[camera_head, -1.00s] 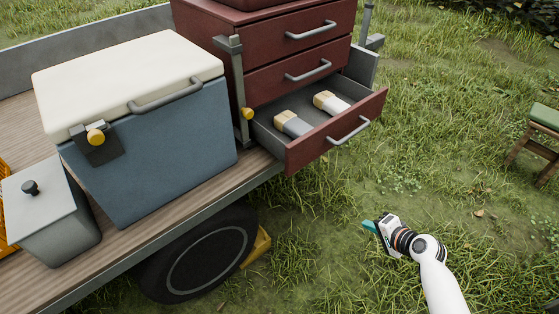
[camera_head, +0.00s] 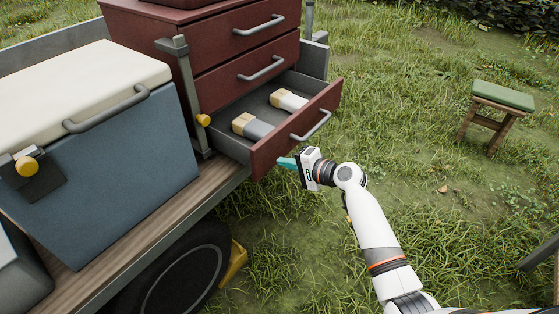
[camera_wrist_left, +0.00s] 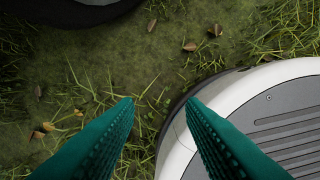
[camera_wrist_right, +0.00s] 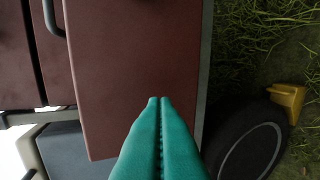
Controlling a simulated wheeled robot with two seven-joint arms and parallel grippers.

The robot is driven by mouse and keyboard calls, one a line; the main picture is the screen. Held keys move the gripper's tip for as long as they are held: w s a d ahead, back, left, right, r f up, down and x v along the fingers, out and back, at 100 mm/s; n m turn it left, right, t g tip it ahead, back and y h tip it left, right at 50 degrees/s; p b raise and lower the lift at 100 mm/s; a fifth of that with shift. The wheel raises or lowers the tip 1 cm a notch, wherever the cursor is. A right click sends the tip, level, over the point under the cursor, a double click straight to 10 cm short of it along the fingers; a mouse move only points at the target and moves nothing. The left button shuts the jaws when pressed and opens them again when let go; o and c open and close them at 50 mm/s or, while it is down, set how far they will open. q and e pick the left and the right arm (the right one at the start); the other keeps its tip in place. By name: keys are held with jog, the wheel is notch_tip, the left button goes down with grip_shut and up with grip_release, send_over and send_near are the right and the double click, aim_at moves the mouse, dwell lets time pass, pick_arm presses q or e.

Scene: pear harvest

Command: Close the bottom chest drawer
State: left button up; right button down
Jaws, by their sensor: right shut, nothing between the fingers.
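The dark red chest (camera_head: 200,45) stands on the trailer bed with its bottom drawer (camera_head: 272,148) pulled open. Two brush-like items with cream and grey parts (camera_head: 252,126) lie inside the drawer. The drawer front has a grey bar handle (camera_head: 312,126). My right gripper (camera_head: 287,163) is shut and empty, with its teal fingertips at the lower part of the drawer front. In the right wrist view the shut fingers (camera_wrist_right: 158,102) point at the red drawer front (camera_wrist_right: 135,70); I cannot tell whether they touch. My left gripper (camera_wrist_left: 160,105) is open and empty above grass, seen only in its wrist view.
A blue cooler (camera_head: 125,155) with a cream lid stands on the wooden trailer bed (camera_head: 150,235), left of the chest. A trailer wheel (camera_head: 185,275) and yellow chock (camera_head: 234,262) are below. A green-topped stool (camera_head: 503,95) stands on the grass at right. Grass around my right arm is open.

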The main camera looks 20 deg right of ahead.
pick_arm(q)
jog(key=shift+w+r, duration=0.25)
jog(key=shift+r, duration=0.05)
pick_arm(e)
jog(key=shift+w+a, duration=0.75)
jog(key=shift+w, duration=0.2)
